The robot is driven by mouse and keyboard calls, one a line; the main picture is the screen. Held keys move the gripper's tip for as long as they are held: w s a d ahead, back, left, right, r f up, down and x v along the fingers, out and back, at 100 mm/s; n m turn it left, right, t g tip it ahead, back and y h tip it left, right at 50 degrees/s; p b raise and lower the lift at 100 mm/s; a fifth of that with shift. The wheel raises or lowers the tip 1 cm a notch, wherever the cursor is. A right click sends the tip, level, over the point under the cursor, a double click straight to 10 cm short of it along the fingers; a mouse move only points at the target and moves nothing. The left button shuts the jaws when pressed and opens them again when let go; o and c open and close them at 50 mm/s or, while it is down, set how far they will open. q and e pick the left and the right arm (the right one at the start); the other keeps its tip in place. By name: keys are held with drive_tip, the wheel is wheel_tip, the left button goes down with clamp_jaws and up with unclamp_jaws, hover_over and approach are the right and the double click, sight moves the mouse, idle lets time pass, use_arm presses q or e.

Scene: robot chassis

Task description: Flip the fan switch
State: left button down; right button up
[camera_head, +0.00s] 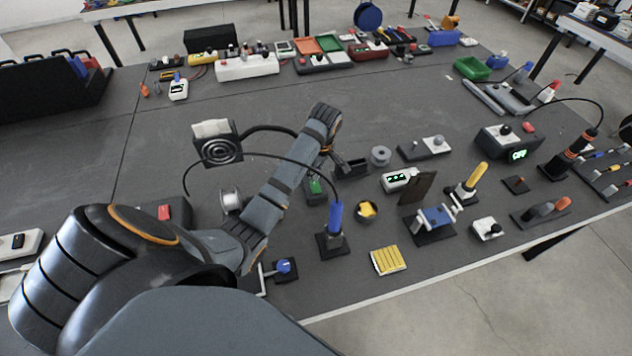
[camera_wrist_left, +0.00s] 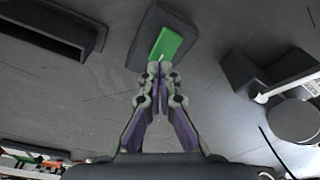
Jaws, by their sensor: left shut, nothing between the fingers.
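The dark fan box (camera_head: 222,151) with a round spiral grille stands left of my left arm in the head view. A small dark switch box with a green rocker (camera_head: 315,186) sits on the grey table, below my left wrist. The wrist view shows the green rocker (camera_wrist_left: 166,44) on its dark base (camera_wrist_left: 150,24). My left gripper (camera_wrist_left: 160,67) is shut and empty, its fingertips at the rocker's near edge. I cannot tell whether they touch. In the head view the fingers are mostly hidden by the wrist. My right gripper is not in view.
A dark box with a red switch (camera_head: 165,212) lies left of my arm. An instrument reading OFF (camera_head: 517,155) stands far right. The table's middle left is clear.

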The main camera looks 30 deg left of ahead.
use_arm(q)
drive_tip(key=shift+f, duration=0.15)
idle(0.6)
drive_tip(key=shift+s+f, duration=0.1)
drive_tip(key=shift+f, duration=0.9)
idle(0.3)
drive_tip(key=shift+r, duration=0.1)
wheel_tip(320, 180, up, 7)
drive_tip(key=p, duration=0.9)
idle(0.4)
